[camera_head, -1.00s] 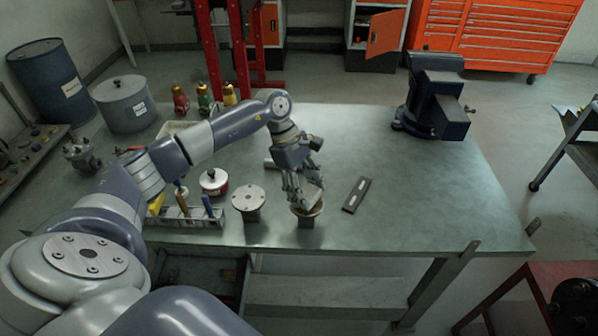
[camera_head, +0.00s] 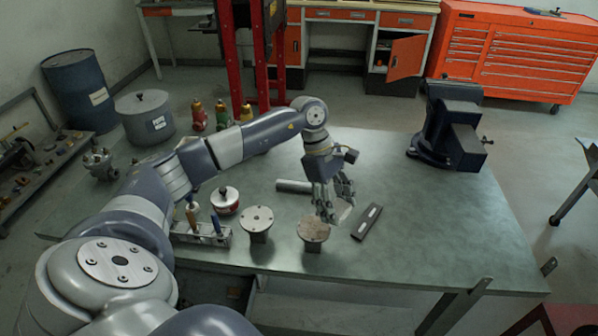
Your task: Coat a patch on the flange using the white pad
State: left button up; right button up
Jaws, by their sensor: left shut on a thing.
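My left gripper (camera_head: 333,205) is shut on the white pad (camera_head: 343,209), which is partly hidden by the fingers. The gripper and pad are just above and to the right of the far side of a round flange (camera_head: 312,230). I cannot tell whether the pad touches it. The flange's top is brownish and stands on a short post near the table's front edge. A second flange (camera_head: 257,218), grey with bolt holes, stands to its left. My right gripper is not in view.
A dark flat bar (camera_head: 367,222) lies right of the flange, and a grey cylinder (camera_head: 293,186) lies behind. A tool rack (camera_head: 203,236) and a red-and-white tin (camera_head: 225,200) are at the left. A blue vise (camera_head: 450,130) stands at the back right. The table's right side is clear.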

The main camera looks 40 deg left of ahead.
pick_arm(q)
jog(key=shift+w+d+r+p, duration=0.1)
jog(key=shift+r+p, duration=0.3)
jog(key=shift+r, duration=0.55)
jog(key=shift+r+p, duration=0.35)
jog(key=shift+r, duration=0.7)
